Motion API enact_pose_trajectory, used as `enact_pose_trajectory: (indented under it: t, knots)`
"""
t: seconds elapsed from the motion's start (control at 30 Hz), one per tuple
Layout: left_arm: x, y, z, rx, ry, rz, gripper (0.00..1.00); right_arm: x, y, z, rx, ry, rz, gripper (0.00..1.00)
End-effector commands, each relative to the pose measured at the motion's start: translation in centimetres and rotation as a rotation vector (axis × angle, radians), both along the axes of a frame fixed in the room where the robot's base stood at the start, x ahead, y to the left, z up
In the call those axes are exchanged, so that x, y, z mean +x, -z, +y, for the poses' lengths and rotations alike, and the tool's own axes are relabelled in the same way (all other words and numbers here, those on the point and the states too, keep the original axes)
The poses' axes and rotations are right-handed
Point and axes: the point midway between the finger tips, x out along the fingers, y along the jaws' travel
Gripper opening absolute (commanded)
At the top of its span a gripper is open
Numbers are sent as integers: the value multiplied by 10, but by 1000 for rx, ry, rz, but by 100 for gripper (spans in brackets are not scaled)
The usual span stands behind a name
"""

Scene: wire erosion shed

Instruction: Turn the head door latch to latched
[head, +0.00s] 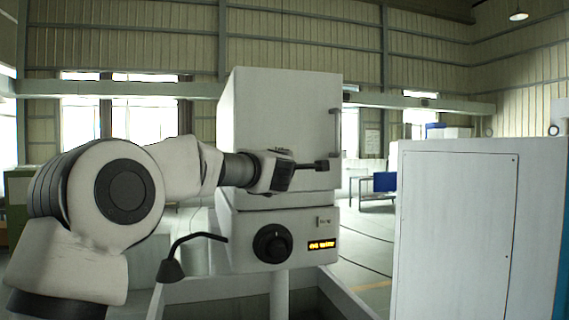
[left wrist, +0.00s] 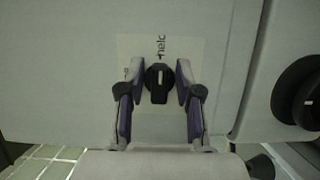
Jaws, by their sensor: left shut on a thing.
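The head door latch (left wrist: 158,83) is a small black turn-piece with a round base, in the left wrist view. It sits on a pale label plate with partly covered lettering. My left gripper (left wrist: 159,75) is shut on the latch, one finger on each side of it. In the head view my left gripper (head: 316,165) reaches from the left to the front of the white head box (head: 280,110), and the latch is hidden or too small to make out there. My right gripper is in neither view.
Below the box, a control unit carries a black dial (head: 272,243), which also shows in the left wrist view (left wrist: 297,92), and a lit amber display (head: 322,245). A vertical handle (head: 337,130) is on the box's right edge. A white cabinet (head: 455,230) stands at right.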

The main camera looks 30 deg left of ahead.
Motion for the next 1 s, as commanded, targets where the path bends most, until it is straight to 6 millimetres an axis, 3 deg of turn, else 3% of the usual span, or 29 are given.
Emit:
enact_pose_trajectory:
  t: [0.47,0.5,0.83,1.0]
  knots:
    - [0,1,0,14,0,16,0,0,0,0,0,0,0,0]
    - [0,1,0,13,0,16,41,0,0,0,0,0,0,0]
    - [-1,0,-1,12,0,15,43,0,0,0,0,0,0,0]
    - [-22,0,-12,14,2,16,43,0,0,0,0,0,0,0]
